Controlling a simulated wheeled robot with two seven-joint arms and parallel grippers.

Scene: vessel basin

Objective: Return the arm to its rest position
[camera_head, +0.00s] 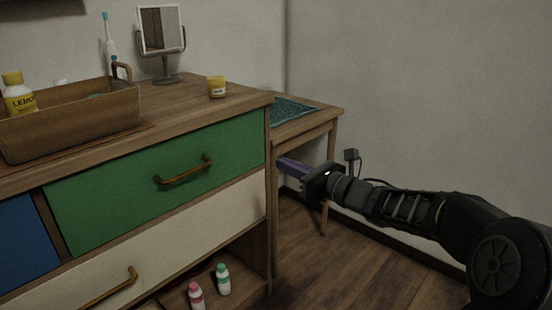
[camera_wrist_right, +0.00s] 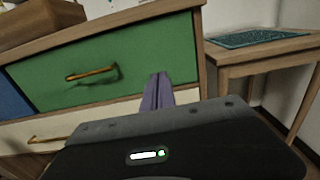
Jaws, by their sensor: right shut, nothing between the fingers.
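My right arm comes in from the right in the head view, reaching toward the dresser's right side. Its gripper (camera_head: 284,163) is shut and empty, with purple fingers together. In the right wrist view the shut fingers (camera_wrist_right: 158,92) point toward the dresser, in front of the green drawer (camera_wrist_right: 105,65) and white drawer (camera_wrist_right: 60,128). In the head view the green drawer (camera_head: 150,190) and the white drawer (camera_head: 160,235) look closed. The gripper is apart from the drawer handles. My left gripper is not in view.
A wicker basket (camera_head: 75,128) with a yellow bottle (camera_head: 18,95), a mirror (camera_head: 160,30) and a yellow jar (camera_head: 217,87) stand on the dresser. Two small bottles (camera_head: 223,280) stand on the lower shelf. A side table (camera_head: 318,125) with a teal mat (camera_head: 290,110) is beside the dresser. Floor space is clear.

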